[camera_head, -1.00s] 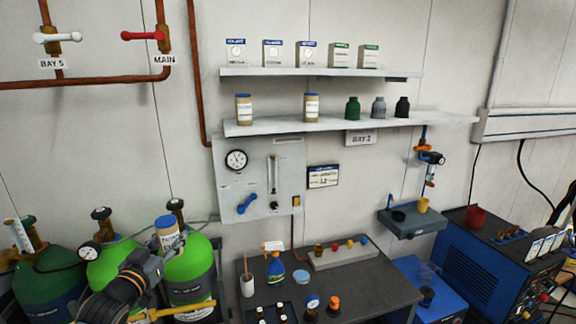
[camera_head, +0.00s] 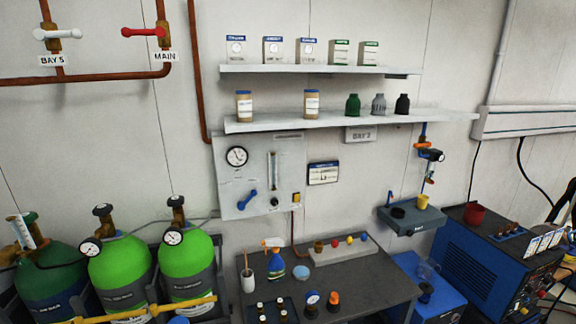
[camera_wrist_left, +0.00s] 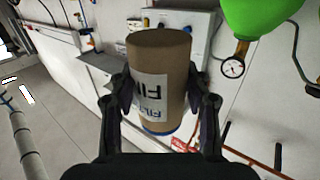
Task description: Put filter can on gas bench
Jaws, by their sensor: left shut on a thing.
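The filter can (camera_wrist_left: 158,55), a tan cylinder with a white label and a blue lid, fills the middle of the left wrist view. My left gripper (camera_wrist_left: 161,88) is shut on it, with a finger on each side. The can and its lettering appear upside down in that view, blue lid lowest. In the head view only a blue lid (camera_head: 178,320) shows at the bottom edge; the gripper is out of frame. The gas bench (camera_head: 368,284) is the dark grey table right of the lid. My right gripper is not in view.
The bench holds a spray bottle (camera_head: 274,266), a white cup (camera_head: 248,281), a light blue disc (camera_head: 301,272), a grey rack (camera_head: 340,250) and small bottles in front. Its right part is clear. Green gas cylinders (camera_head: 187,256) stand left. Two similar cans (camera_head: 311,104) stand on the lower shelf.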

